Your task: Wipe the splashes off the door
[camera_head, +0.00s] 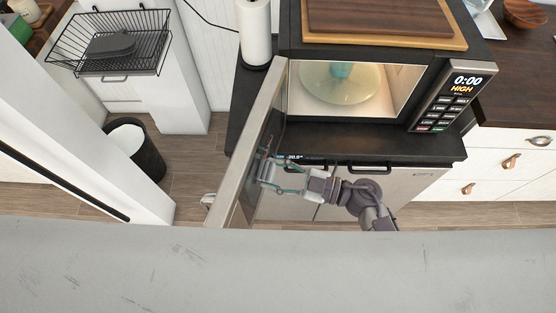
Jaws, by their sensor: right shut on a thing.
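The microwave (365,141) has its door (256,128) swung open to the left, and I see the door nearly edge-on. Its dark inner face is turned to the right. My right gripper (267,174) is at the lower part of this inner face, shut on a small pale thing that its fingers mostly hide. The pale thing is close to the door, but I cannot tell whether it touches. I cannot make out splashes at this angle. My left gripper is not in view.
A teal item (341,69) sits on the glass turntable (318,84) in the lit microwave. Wooden boards (385,17) lie on top. A paper towel roll (255,32) stands behind the door. A dark bin (137,150) and a wire rack (150,35) are at left.

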